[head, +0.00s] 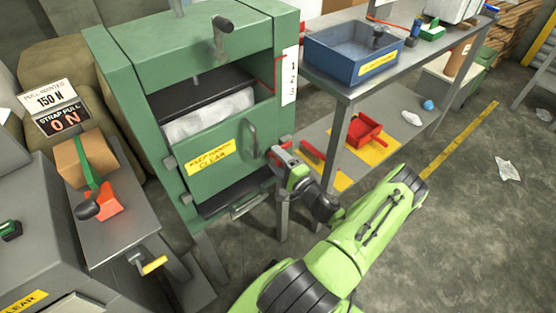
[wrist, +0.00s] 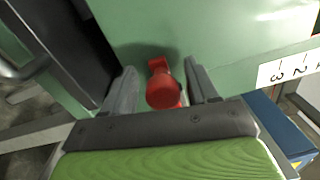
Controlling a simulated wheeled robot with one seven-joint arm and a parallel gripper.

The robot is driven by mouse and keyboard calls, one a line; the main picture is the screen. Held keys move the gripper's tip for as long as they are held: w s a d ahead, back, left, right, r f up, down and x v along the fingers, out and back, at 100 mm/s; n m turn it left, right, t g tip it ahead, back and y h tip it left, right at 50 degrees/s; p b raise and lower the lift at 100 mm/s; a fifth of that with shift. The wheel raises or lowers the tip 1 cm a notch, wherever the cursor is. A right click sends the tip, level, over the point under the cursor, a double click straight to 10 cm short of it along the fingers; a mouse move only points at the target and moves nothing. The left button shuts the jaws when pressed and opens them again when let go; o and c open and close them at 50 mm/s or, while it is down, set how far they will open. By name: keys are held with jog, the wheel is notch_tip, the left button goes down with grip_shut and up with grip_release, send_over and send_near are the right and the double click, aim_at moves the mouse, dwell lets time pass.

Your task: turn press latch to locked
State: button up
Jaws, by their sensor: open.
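The press (head: 225,110) is a green cabinet with a green front door (head: 215,158) carrying a yellow label and a curved handle. In the wrist view, the red press latch (wrist: 163,88) has a round knob and a short tab pointing up, against the green press side (wrist: 200,35). My gripper (wrist: 160,74) is open, with one finger on each side of the latch. Whether either finger touches it I cannot tell. In the head view my gripper (head: 276,154) is at the press's right front edge and mostly hides the latch.
A steel bench (head: 343,93) with a blue bin (head: 350,55) stands close on the right. A side table (head: 115,235) with a strapped carton (head: 85,160) is at left. Floor at far right is mostly clear.

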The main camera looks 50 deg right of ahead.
jog(key=r+p+v, duration=0.1)
jog(key=p+v, duration=0.2)
jog(key=v, duration=1.2)
jog(key=shift+s+f, duration=0.4)
